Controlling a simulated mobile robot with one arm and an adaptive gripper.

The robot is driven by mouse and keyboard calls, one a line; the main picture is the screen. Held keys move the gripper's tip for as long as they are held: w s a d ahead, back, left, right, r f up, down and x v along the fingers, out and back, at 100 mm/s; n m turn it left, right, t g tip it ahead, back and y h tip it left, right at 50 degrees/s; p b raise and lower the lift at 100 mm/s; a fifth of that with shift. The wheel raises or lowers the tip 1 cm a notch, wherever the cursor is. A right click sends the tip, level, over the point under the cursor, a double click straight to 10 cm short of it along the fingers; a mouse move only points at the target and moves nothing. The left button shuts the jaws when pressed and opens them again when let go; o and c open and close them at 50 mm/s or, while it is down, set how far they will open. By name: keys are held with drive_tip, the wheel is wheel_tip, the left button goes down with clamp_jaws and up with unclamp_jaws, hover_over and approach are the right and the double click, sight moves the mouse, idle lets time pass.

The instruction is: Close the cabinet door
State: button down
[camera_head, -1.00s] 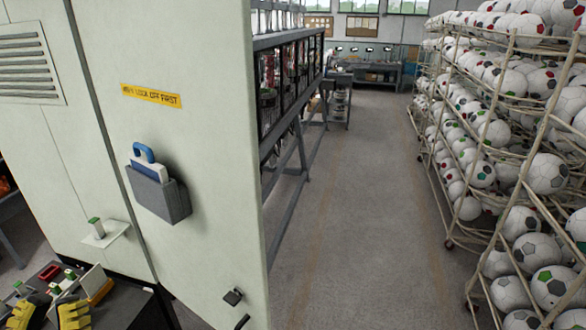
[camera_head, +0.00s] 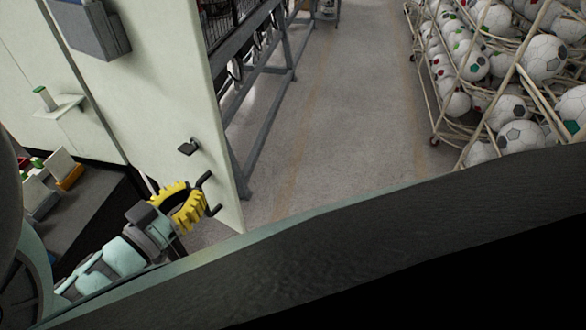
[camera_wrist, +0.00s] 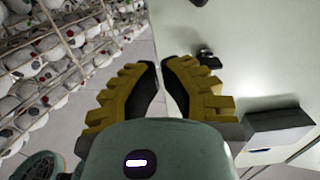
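The cabinet door (camera_head: 160,95) is a pale panel standing swung out from the cabinet (camera_head: 25,60). In the wrist view, the gripper (camera_wrist: 161,66) is open with a narrow, empty gap, and the door (camera_wrist: 255,60) fills the right side. A dark fitting (camera_wrist: 208,58) shows beside the right finger.
A grey pocket (camera_head: 90,28) juts from the door. A dark bench (camera_head: 75,210) with small parts stands at lower left. Racks of soccer balls (camera_head: 500,95) line the right, and a metal frame (camera_head: 262,95) stands behind the door. The aisle floor (camera_head: 340,110) is clear.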

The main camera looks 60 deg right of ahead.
sight(223, 165)
drive_tip(key=d+b, duration=0.1)
drive_tip(key=d, duration=0.6)
drive_tip(key=shift+w+d+b, duration=0.1)
drive_tip(key=shift+d+b, duration=0.05)
drive_tip(key=shift+b, duration=0.25)
